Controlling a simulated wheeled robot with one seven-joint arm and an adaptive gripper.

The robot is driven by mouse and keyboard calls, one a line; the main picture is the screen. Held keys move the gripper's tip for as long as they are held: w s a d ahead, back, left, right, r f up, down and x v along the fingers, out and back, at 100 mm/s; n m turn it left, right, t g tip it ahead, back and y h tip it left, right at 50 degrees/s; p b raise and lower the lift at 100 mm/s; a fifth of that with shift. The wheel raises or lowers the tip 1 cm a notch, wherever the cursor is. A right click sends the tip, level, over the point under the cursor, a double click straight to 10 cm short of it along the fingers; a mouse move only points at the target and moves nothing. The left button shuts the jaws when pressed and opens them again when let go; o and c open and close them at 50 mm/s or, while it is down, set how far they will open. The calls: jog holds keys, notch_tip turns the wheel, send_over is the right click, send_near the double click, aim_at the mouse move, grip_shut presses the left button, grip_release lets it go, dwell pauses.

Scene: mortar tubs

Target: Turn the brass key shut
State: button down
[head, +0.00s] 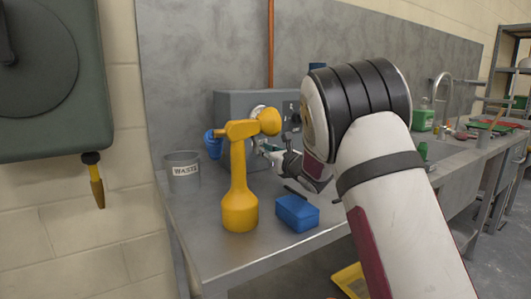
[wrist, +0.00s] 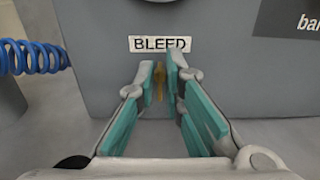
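The brass key (wrist: 160,77) stands on the grey box's front face, just below the white BLEED label (wrist: 160,44). My gripper (wrist: 162,84) is in front of it in the wrist view. Its two teal-padded fingers stand close on either side of the key, and the key fills the narrow gap between the tips. In the head view my gripper (head: 273,156) reaches the front of the grey box (head: 232,103) on the bench. My arm and a yellow object hide the key there.
A yellow bottle-like tool (head: 240,190) stands upright at the bench front, close to my gripper. A blue block (head: 297,213) lies below my wrist. A grey WASTE tub (head: 184,172) stands left. A blue coiled hose (wrist: 30,57) hangs beside the box.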

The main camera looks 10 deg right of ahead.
jog(key=shift+m+b, duration=0.3)
jog(key=shift+b, duration=0.1)
jog(key=m+b, duration=0.1)
jog(key=m, duration=0.1)
jog(key=m+b, duration=0.1)
jog(key=b, duration=0.1)
jog(key=shift+d+f+m, duration=0.15)
jog(key=shift+d+m, duration=0.05)
jog(key=shift+m, duration=0.2)
jog(key=m+b, duration=0.2)
jog(key=m, duration=0.3)
jog(key=shift+w+d, duration=0.1)
jog(key=shift+d, duration=0.05)
jog(key=m, duration=0.5)
jog(key=shift+f, duration=0.15)
jog(key=shift+f+m, duration=0.15)
jog(key=shift+m, duration=1.65)
jog(key=c, duration=1.8)
grip_release()
jog(key=shift+c, duration=0.2)
